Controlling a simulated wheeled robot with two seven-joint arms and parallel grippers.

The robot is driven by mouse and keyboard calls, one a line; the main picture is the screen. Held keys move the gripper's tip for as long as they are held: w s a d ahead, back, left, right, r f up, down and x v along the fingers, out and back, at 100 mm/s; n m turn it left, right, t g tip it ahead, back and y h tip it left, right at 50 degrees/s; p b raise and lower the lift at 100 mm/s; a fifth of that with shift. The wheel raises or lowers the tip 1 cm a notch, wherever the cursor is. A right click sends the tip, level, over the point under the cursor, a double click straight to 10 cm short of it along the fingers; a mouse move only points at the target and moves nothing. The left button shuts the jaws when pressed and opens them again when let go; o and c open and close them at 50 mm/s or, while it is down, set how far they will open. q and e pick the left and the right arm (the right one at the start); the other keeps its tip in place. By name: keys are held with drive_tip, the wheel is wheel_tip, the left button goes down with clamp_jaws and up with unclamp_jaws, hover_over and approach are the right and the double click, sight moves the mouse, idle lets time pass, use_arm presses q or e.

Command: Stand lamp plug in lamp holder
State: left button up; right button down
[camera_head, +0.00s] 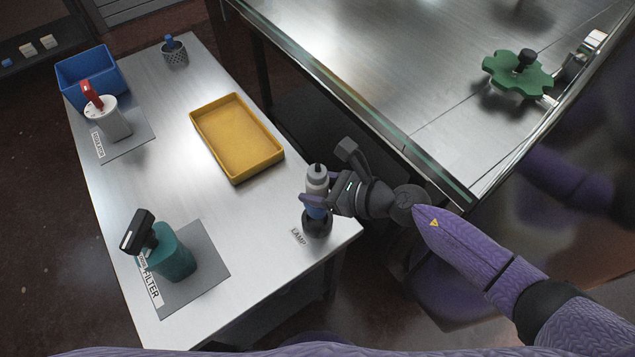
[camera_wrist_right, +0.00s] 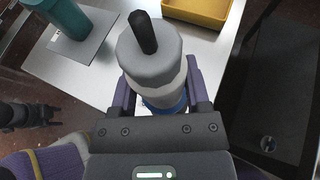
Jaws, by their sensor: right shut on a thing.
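The lamp plug (camera_head: 317,179) is a grey cylinder with a black pin on top and a blue band lower down. It looks upright, directly over the dark round lamp holder (camera_head: 317,225) by the LAMP label at the table's right front corner. My right gripper (camera_head: 317,199) is shut on the lamp plug from the right. The plug also fills the middle of the right wrist view (camera_wrist_right: 152,65), between the two fingers. Its lower end meets the holder's opening in the head view, but I cannot tell how deep it sits.
A yellow tray (camera_head: 237,174) lies mid-table. A teal FILTER container (camera_head: 174,256) stands at the front left. A white ISOLATOR unit (camera_head: 112,124), a blue bin (camera_head: 70,72) and a mesh cup (camera_head: 175,56) are farther back. A glass-edged machine table (camera_head: 400,90) flanks the right.

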drive_tip(key=shift+f+b, duration=2.5)
drive_tip(key=shift+f, duration=0.5)
drive_tip(key=shift+f+b, duration=0.3)
drive_tip(key=shift+b, duration=0.05)
